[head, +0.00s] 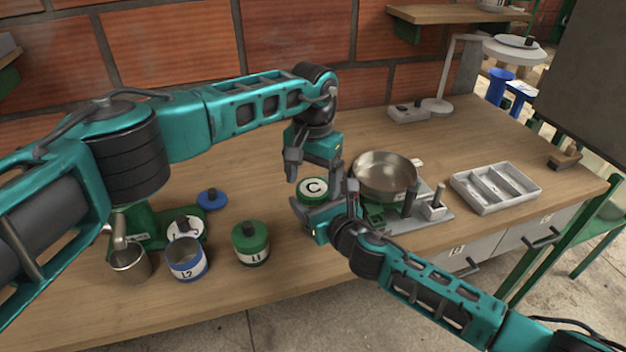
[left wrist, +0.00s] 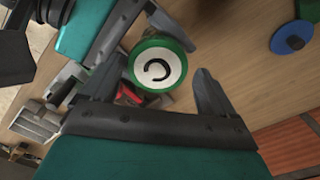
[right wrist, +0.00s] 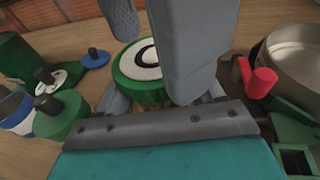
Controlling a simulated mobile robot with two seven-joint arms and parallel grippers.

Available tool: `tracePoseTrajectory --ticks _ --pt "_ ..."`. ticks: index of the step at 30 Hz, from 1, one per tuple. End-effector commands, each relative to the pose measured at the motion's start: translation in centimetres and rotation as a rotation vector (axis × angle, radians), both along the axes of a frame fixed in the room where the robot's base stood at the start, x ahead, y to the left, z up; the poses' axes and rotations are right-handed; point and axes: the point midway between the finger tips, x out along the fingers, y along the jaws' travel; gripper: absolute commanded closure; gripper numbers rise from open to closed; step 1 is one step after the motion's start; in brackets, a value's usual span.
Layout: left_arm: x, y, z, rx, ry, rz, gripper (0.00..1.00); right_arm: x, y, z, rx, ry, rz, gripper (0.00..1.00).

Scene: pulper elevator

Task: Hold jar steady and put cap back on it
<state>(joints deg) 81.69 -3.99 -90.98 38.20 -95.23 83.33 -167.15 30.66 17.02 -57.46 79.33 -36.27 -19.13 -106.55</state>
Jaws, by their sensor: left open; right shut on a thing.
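A green round jar with a white top marked C (head: 313,188) is at the middle of the bench. My right gripper (head: 318,208) is shut on its side; it also shows in the right wrist view (right wrist: 150,62). My left gripper (head: 312,172) is open over the jar's top, with its fingers spread either side of it in the left wrist view (left wrist: 157,66). A blue cap with a dark knob (head: 212,199) lies on the bench to the left. A blue-and-white jar L2 (head: 188,262) has its top open.
A green jar L1 (head: 250,245) with a dark knob, a metal cup (head: 130,262) and a white knobbed disc (head: 185,228) stand at left. A metal pan (head: 385,172) on a scale and a grey tray (head: 497,188) are right.

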Motion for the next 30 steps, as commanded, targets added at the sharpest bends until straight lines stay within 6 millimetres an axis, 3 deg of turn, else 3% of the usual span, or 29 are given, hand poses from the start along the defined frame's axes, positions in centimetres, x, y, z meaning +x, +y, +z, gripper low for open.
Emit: tracePoseTrajectory --ticks 3,7,20,23,30 --pt "-0.3 -0.7 2.2 -0.014 0.004 -0.012 0.03 0.0 -0.2 -0.4 -0.003 0.008 -0.004 1.00" --pt "-0.2 -0.6 3.6 -0.011 0.003 -0.011 0.03 0.0 -0.2 -0.4 -0.003 0.008 -0.004 1.00" --pt "-0.2 -0.4 3.7 -0.008 0.003 0.037 0.07 0.0 -0.2 -0.4 -0.003 0.008 -0.004 1.00" --pt "-0.2 -0.4 3.8 -0.007 0.003 0.136 0.07 0.0 -0.2 -0.4 -0.003 0.008 -0.004 1.00" --pt "-0.3 -0.7 4.1 -0.009 0.002 0.559 0.07 0.0 -0.2 -0.3 -0.003 0.006 -0.004 1.00"
